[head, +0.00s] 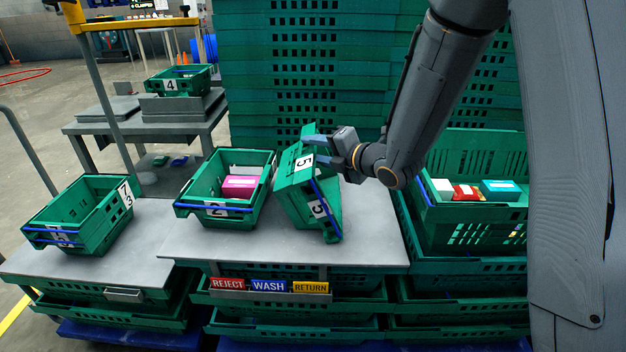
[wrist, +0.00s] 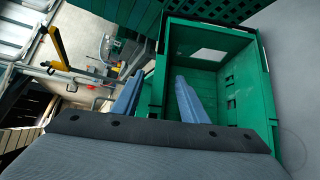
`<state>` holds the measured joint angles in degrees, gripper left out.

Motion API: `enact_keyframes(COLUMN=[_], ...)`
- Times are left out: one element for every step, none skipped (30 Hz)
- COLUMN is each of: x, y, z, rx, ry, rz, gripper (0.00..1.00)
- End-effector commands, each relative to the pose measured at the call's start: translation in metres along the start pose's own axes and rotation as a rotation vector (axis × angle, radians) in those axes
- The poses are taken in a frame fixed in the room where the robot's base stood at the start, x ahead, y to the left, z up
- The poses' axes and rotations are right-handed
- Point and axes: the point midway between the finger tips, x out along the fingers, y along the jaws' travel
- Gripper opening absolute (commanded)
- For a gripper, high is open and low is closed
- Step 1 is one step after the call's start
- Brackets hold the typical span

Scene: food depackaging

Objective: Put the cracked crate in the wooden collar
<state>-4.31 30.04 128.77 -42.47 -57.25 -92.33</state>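A green crate marked 5 (head: 293,190) is tilted steeply above the grey table, its lower corner close to the tabletop. My gripper (head: 318,150) is at its upper right side, blue fingers across the wall. In the wrist view, one finger of my gripper (wrist: 158,88) is outside the crate wall and the other inside the crate (wrist: 245,95), which looks empty. The tilt suggests that the grip bears the crate. Crate 2 (head: 190,190), upright to its left, holds a pink box (head: 240,186). I see no clear crack on any crate and no wooden collar.
An empty crate marked 73 (head: 100,235) stands on the left table. Crate 4 (head: 182,88) sits on a rear bench. A crate with boxes (head: 435,215) is at the right. Tall green crate stacks (head: 240,60) rise behind. REJECT, WASH and RETURN signs (head: 268,286) are on the table front.

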Motion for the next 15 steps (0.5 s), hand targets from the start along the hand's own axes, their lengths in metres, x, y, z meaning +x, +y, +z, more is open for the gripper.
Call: enact_keyframes(x=[0.0056, 0.0078, 0.0097, 0.0107, 0.0112, 0.0116, 0.0115, 0.0115, 0.0114, 0.0114, 0.0113, 0.0113, 0.0113, 0.0113, 0.0112], y=[-0.0002, -0.0003, -0.0003, -0.0004, -0.0004, -0.0004, -0.0004, -0.0004, -0.0005, -0.0005, -0.0005, -0.0005, -0.0005, -0.0004, -0.0005], z=[-0.0006, -0.0004, -0.0004, -0.0003, -0.0002, -0.0002, -0.0001, -0.0001, -0.0001, 0.0, -0.0001, -0.0001, 0.0, 0.0, 0.0], rx=[0.0, 0.0, 0.0, 0.0, 0.001, 0.001, 0.001, 0.001, 0.001, 0.001, 0.001, 0.001, 0.001, 0.001, 0.001], ry=[0.001, 0.001, 0.0, 0.0, 0.0, 0.0, 0.0, -0.001, -0.001, -0.001, -0.001, -0.001, -0.001, -0.001, -0.001], rz=[-0.001, -0.001, -0.001, -0.001, -0.001, -0.001, -0.001, -0.001, -0.001, -0.001, -0.001, -0.001, -0.001, -0.001, -0.001], gripper=[0.39, 0.39, 0.39, 0.39, 0.39, 0.39, 0.39, 0.39, 0.39, 0.39, 0.38, 0.31, 0.26, 0.21, 0.14])
